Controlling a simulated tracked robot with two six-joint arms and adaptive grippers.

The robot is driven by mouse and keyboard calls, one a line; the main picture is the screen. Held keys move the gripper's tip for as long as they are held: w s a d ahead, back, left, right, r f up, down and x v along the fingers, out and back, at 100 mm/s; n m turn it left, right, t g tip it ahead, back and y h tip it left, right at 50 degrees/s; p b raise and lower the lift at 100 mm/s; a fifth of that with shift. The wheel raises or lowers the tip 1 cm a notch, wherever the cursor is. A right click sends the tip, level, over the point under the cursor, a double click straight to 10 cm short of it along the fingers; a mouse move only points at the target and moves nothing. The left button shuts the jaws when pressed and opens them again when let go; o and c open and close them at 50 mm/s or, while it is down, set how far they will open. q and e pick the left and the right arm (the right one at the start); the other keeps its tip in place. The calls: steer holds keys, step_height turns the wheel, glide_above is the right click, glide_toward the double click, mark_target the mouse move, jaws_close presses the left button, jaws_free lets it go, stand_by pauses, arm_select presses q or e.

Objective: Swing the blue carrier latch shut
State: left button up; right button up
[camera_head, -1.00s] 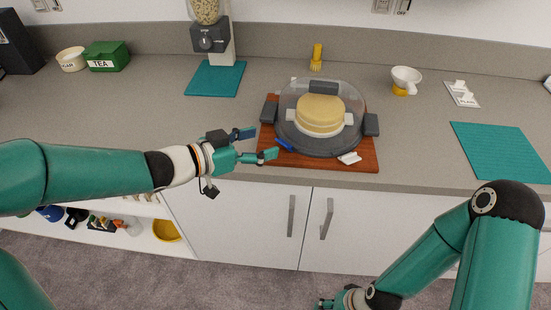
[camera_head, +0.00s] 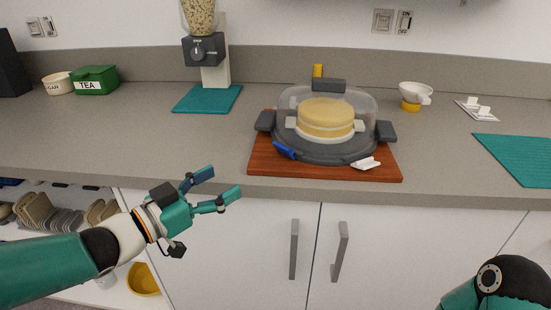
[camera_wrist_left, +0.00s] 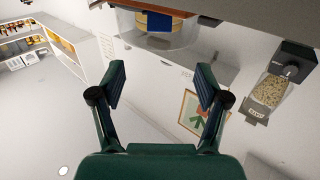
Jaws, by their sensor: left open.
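The cake carrier has a clear dome (camera_head: 287,102) over a yellow cake (camera_head: 326,117) on a dark grey base (camera_head: 335,153). It stands on a brown board (camera_head: 268,167). The blue latch (camera_head: 284,150) is at the base's front left, slanted along the rim; I cannot tell if it is fully closed. It also shows in the left wrist view (camera_wrist_left: 159,22), at the top. My left gripper (camera_head: 224,183) is open and empty, in front of the counter edge, left of and nearer than the latch, apart from it. My right gripper is out of view.
A white latch (camera_head: 366,163) sticks out at the carrier's front right. Dark grey latches sit at its left (camera_head: 265,121), right (camera_head: 386,131) and back (camera_head: 328,86). A teal mat (camera_head: 207,99) and grain dispenser (camera_head: 204,50) stand behind left. Counter left of the board is clear.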

mark_target(280, 149)
arm_select(q)
steer(key=x, duration=1.5)
steer(key=shift+w+b, duration=0.1)
steer(key=shift+b, duration=0.2)
steer(key=c, duration=1.2)
steer(key=shift+o, duration=0.2)
steer(key=shift+r+p, duration=0.15)
steer(key=shift+p, duration=0.3)
steer(key=g+y+p, duration=0.1)
steer(key=p, duration=0.7)
steer(key=w+d+r+g+y+p, duration=0.1)
steer(key=g+p, duration=0.1)
steer(key=p, duration=0.6)
steer(key=g+y+p, duration=0.1)
steer(key=y+p, duration=0.1)
steer(key=p, duration=0.7)
steer(key=shift+w+d+r+g, duration=0.15)
steer(key=shift+w+r+g, duration=0.05)
steer(key=shift+r+g, duration=0.2)
steer(key=shift+f+p, duration=0.2)
steer(key=shift+p, duration=0.55)
